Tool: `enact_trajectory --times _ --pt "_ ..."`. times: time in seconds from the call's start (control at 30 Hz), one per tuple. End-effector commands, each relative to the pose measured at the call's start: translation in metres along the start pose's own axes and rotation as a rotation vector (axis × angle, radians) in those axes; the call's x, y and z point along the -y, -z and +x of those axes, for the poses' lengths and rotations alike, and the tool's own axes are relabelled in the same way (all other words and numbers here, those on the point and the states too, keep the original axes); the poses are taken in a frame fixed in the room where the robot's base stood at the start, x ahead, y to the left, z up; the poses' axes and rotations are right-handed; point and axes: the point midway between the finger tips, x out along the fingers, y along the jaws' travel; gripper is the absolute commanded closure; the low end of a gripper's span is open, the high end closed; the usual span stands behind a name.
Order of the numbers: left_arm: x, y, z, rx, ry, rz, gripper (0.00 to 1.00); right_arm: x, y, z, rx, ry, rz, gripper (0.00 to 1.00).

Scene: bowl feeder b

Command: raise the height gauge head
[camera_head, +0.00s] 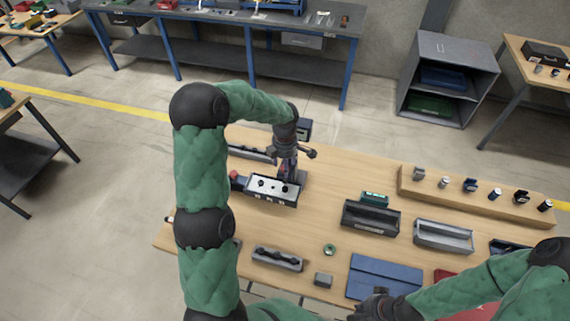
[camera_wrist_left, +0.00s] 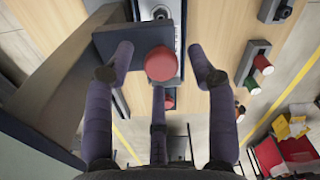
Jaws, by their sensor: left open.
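My left gripper (camera_head: 288,168) reaches down over the far left part of the wooden table in the head view. In the left wrist view its purple fingers (camera_wrist_left: 160,66) are spread open around a round red knob (camera_wrist_left: 160,63); I cannot tell whether they touch it. A dark block (camera_wrist_left: 108,42) lies beside the knob. These look like parts of the height gauge, whose dark base (camera_head: 299,188) shows partly behind a white-topped box in the head view. My arm and gripper hide most of the gauge. My right gripper (camera_head: 372,305) is at the near edge; its fingers are unclear.
The white-topped box (camera_head: 272,188) stands close to my left gripper. Dark and grey trays (camera_head: 370,217) (camera_head: 443,236), a blue folder (camera_head: 383,277) and a long wooden rack (camera_head: 472,197) take up the right side. The table's middle has free room.

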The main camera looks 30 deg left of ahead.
Motion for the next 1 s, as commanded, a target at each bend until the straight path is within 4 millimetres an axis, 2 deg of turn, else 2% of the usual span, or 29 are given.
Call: enact_trajectory --times 0.17,0.5,0.7,1.0 --pt "-0.001 0.000 -0.013 0.000 -0.002 0.000 0.44 0.000 0.000 0.000 0.000 0.000 0.000 1.00" --pt "-0.001 0.000 -0.078 0.002 -0.004 0.000 0.44 0.000 0.000 0.000 0.000 0.000 0.000 1.00" --pt "0.000 0.000 -0.107 0.001 -0.003 0.000 0.44 0.000 0.000 0.000 0.000 0.000 0.000 1.00" --pt "0.000 0.000 -0.120 0.001 -0.001 0.000 0.44 0.000 0.000 0.000 0.000 0.000 0.000 1.00"
